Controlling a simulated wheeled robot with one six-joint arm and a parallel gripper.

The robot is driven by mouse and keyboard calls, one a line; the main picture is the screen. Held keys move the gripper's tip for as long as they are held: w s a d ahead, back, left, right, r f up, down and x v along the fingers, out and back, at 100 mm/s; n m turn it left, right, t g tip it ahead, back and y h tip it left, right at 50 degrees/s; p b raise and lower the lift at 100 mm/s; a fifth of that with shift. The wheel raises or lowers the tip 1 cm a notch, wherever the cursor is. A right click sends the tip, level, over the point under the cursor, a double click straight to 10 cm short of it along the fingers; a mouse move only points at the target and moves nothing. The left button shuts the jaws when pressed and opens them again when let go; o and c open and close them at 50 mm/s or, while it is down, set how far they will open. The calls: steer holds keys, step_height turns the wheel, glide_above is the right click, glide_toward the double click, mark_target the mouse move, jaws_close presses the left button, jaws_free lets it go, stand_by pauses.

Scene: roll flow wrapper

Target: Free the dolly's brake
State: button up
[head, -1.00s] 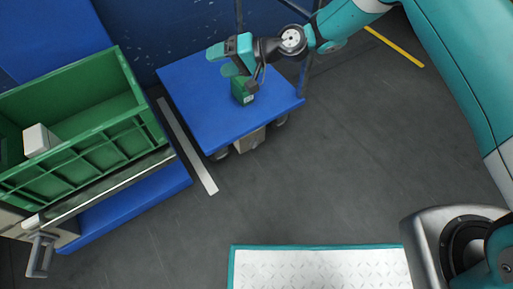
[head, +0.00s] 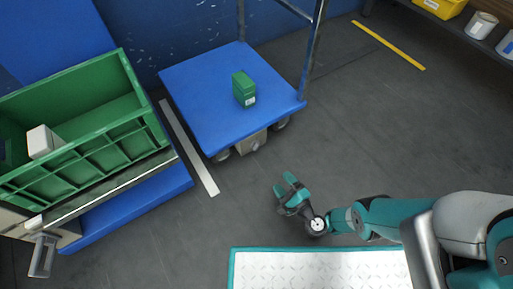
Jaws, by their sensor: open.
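The dolly (head: 205,92) is a blue platform on grey wheels with a tubular metal handle frame (head: 312,50) at its right back. A beige block (head: 251,142) with a round grey part shows under its front edge, between the wheels; I cannot tell for certain whether it is the brake. A green box (head: 244,89) with a white label stands upright on the platform. My gripper (head: 288,188) is open and empty over the floor, in front and to the right of the dolly, apart from it.
A green crate (head: 110,80) holding a white box (head: 42,141) stands at left, above a blue base. A white strip (head: 190,150) lies on the floor between crate and dolly. My white tread deck edge is at the bottom. Shelving with tubs (head: 481,24) stands top right. The middle floor is clear.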

mark_target(257, 148)
steer(key=shift+b+x, duration=6.95)
steer(key=shift+x, duration=1.55)
steer(key=shift+f, duration=0.1)
steer(key=c, duration=0.9)
